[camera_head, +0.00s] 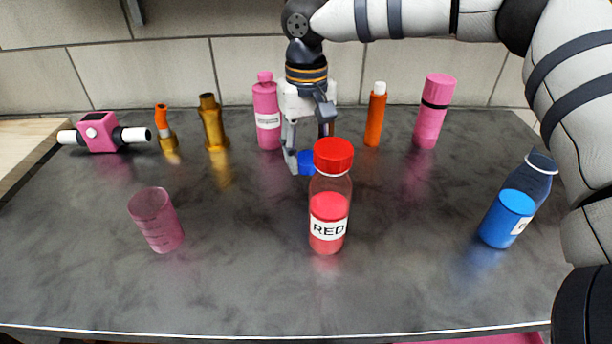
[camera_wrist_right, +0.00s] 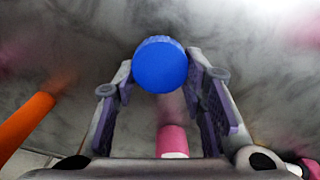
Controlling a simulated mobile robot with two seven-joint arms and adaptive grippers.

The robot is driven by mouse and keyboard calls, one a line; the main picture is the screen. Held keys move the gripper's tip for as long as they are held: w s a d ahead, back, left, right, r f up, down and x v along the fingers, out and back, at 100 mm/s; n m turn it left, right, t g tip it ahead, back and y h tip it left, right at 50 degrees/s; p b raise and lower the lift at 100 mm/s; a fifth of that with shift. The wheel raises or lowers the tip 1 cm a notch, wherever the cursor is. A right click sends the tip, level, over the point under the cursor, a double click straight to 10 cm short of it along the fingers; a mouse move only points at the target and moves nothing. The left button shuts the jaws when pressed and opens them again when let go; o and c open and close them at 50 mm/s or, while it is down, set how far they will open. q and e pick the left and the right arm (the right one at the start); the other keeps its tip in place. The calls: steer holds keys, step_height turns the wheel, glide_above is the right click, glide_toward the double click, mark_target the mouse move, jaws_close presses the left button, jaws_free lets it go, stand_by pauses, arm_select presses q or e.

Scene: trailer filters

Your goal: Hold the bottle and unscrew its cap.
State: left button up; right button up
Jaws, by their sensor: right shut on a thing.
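A clear bottle of red liquid labelled RED (camera_head: 328,215) stands upright at the centre, with its red cap (camera_head: 333,154) on. A bottle of blue liquid (camera_head: 515,207) stands at the right with no cap on its neck. My right gripper (camera_head: 306,160) points down behind the red bottle, shut on a blue cap (camera_head: 305,163). The blue cap also shows between the fingertips in the right wrist view (camera_wrist_right: 160,64). The red bottle partly hides this gripper in the head view. My left gripper is not in view.
A pink cup (camera_head: 157,220) stands at the left front. Along the back are a pink device (camera_head: 98,132), small orange and gold pieces, a pink bottle (camera_head: 267,112), an orange tube (camera_head: 375,115) and a pink container (camera_head: 433,110). Dark counter is free between cup and red bottle.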

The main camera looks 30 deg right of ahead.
mark_target(306, 187)
steer(key=shift+f, duration=2.95)
steer(key=o, duration=1.3)
steer(key=shift+w, duration=0.1)
step_height(306, 187, up, 12)
steer(key=shift+r, duration=0.15)
